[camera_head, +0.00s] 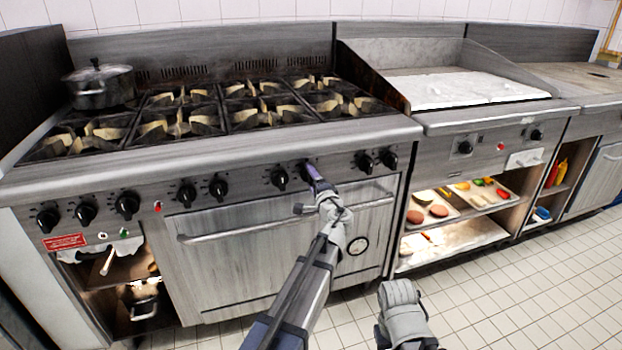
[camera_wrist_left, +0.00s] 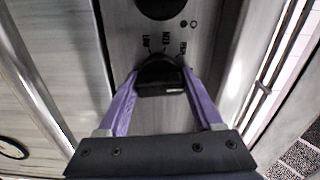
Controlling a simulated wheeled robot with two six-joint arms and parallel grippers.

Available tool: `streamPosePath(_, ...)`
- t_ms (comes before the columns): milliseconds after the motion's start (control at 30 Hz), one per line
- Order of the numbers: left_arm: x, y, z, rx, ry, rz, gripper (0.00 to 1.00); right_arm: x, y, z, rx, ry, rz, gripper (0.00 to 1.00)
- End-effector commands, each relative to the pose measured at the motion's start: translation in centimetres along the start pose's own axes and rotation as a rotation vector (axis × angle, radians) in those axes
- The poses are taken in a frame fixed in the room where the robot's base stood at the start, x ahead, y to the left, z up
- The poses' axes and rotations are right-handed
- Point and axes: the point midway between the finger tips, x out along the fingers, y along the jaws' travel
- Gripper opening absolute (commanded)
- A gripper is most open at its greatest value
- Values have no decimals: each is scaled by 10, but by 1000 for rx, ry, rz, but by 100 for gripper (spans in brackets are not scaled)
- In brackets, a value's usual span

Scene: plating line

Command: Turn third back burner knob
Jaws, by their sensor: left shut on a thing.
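A row of black knobs runs along the stove's front panel. My left gripper (camera_head: 313,174) has its purple fingers at one knob (camera_head: 306,171), the right one of the middle pair above the oven door. In the left wrist view, the fingers (camera_wrist_left: 160,78) stand on both sides of that black knob (camera_wrist_left: 160,76) and are closed on it. Small marks show on the panel just beyond it. Another knob (camera_wrist_left: 160,6) shows at the top of that view. Part of my right arm shows low in the head view, but its fingers do not show.
The oven door handle (camera_head: 230,233) runs just below the left gripper. A lidded pot (camera_head: 101,86) stands on the back left of the stove. A griddle (camera_head: 465,90) and shelves with food trays (camera_head: 484,204) are to the right. The tiled floor is clear.

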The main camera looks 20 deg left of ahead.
Motion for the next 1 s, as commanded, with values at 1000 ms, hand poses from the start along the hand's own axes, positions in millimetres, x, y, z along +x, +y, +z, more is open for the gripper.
streamPosePath(1000, -1, 0, 0, -662, 0, 1, 12, 0, 0, 0, 0, 0, 0, 50)
